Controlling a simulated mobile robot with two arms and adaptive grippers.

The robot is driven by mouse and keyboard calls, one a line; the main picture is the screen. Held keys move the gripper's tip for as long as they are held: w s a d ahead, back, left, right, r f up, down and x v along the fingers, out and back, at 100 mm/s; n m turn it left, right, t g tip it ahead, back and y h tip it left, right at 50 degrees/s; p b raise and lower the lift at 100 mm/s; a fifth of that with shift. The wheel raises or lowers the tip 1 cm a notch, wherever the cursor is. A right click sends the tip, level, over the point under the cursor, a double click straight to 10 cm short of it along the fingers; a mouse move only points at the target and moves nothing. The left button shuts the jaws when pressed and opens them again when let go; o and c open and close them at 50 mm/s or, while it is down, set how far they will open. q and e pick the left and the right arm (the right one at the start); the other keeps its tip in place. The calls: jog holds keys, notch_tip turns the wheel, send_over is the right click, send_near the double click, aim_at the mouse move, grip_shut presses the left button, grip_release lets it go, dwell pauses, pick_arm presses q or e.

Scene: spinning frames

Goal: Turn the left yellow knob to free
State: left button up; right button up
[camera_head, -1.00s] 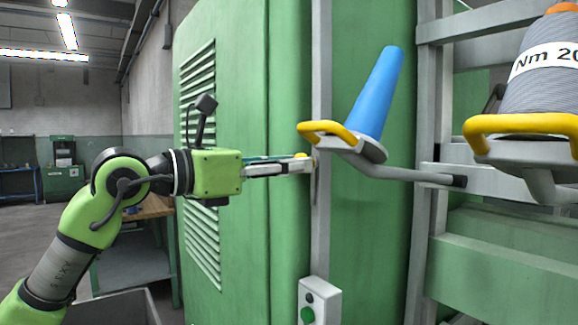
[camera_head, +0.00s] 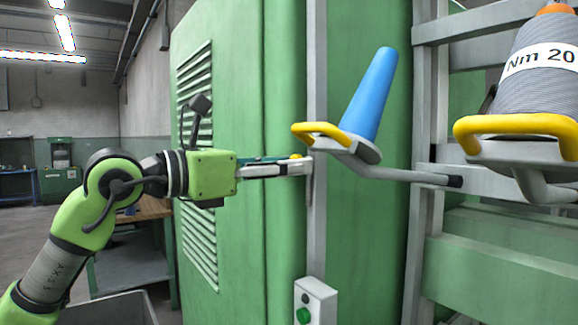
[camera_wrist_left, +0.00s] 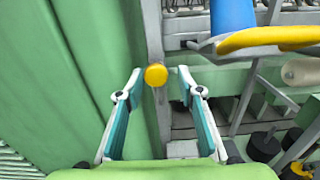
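A small round yellow knob (camera_wrist_left: 156,75) sits on the grey upright post (camera_head: 317,60) of the green machine. It also shows in the head view (camera_head: 296,156), partly hidden behind my finger. My left gripper (camera_head: 305,165) reaches in from the left at the knob's height. In the left wrist view my left gripper (camera_wrist_left: 159,76) is open, with one finger on each side of the knob. Small gaps show between the knob and both fingertips, wider on the right. My right gripper is in neither view.
A blue cone (camera_head: 370,95) stands on a holder with a yellow handle (camera_head: 322,130), just right of the knob. A large grey yarn cone (camera_head: 540,85) is further right. The green cabinet wall (camera_head: 235,70) is close behind my gripper. A grey button box (camera_head: 316,300) is below.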

pick_arm(q)
jog(key=v, duration=0.7)
jog(key=shift+s+a, duration=0.2)
jog(key=shift+a, duration=0.1)
jog(key=shift+f, duration=0.1)
